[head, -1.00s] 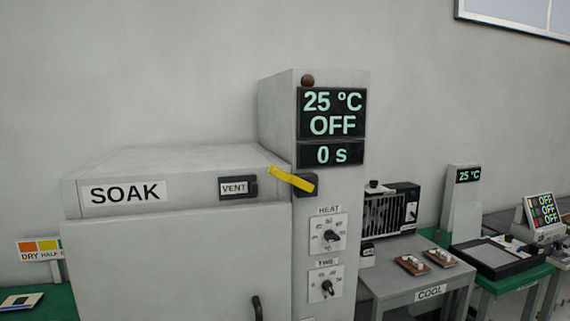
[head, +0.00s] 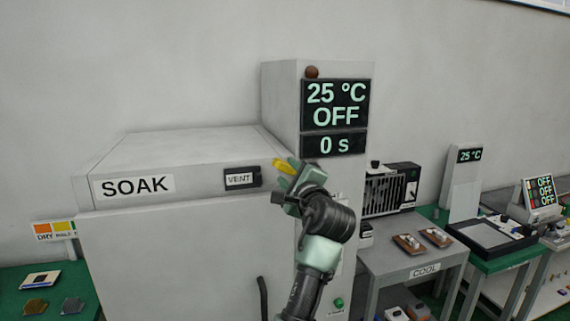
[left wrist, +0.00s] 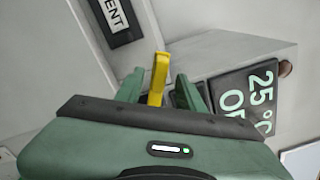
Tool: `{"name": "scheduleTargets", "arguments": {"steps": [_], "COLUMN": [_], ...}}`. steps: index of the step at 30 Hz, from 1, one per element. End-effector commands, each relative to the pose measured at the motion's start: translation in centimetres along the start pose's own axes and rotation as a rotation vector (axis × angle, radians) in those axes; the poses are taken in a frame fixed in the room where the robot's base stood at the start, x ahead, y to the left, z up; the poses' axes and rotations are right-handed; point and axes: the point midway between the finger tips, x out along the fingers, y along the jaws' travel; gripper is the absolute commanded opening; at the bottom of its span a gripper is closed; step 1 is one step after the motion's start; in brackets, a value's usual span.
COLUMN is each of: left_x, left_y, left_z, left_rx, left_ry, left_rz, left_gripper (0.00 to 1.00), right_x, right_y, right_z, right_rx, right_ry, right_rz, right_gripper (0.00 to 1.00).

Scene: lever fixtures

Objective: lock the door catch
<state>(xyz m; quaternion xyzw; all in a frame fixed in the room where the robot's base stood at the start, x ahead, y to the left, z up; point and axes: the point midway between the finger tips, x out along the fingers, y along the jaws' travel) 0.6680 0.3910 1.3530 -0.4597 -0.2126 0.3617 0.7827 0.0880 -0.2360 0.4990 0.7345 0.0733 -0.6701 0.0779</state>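The door catch is a yellow lever (head: 283,165) at the oven's upper front, between the door and the control column. Its free end points left and slightly up in the head view. My left gripper (head: 285,178) is at the lever and hides its pivot end. In the left wrist view the lever (left wrist: 158,78) stands between the two green fingertips of my left gripper (left wrist: 160,88), with a gap on each side. That gripper is open around the lever. My right gripper is not in view.
The oven marked SOAK (head: 135,187) has a VENT slider (head: 242,178) left of the lever. Its display (head: 335,105) reads 25 °C, OFF and 0 s. My left arm covers the control dials. A COOL table (head: 425,272) with several objects stands to the right.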

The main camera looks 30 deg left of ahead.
Motion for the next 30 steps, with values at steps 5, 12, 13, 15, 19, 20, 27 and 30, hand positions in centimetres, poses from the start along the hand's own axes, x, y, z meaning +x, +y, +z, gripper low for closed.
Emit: {"name": "scheduleTargets", "arguments": {"steps": [5, 12, 13, 15, 19, 20, 27, 30], "left_x": [2.6, 3.9, 3.9, 3.9, 3.9, 3.9, 3.8, 3.8], "left_y": [-0.2, 0.0, 0.0, 0.0, 0.0, 0.0, 0.0, 0.0], "left_z": [0.1, 0.0, 0.0, -0.1, -0.1, -0.1, -0.1, -0.1], "left_rx": [0.002, -0.001, -0.002, -0.002, -0.002, -0.002, -0.002, -0.002], "left_ry": [0.0, 0.002, 0.002, 0.002, 0.002, 0.002, 0.002, 0.002], "left_rz": [0.001, 0.0, -0.001, -0.001, 0.0, -0.001, 0.0, 0.0], "left_gripper": [0.38, 0.38, 0.38, 0.38, 0.27, 0.19, 0.0, 0.0], "right_x": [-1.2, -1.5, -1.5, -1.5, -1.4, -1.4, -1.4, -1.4], "right_y": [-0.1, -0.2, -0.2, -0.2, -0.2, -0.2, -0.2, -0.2], "right_z": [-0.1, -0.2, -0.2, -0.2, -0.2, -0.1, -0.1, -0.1], "right_rx": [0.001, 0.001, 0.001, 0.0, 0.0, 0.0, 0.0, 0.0], "right_ry": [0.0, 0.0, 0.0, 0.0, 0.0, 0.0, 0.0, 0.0], "right_rz": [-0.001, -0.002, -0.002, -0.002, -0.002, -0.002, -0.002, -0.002], "right_gripper": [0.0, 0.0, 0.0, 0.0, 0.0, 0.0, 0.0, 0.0]}}
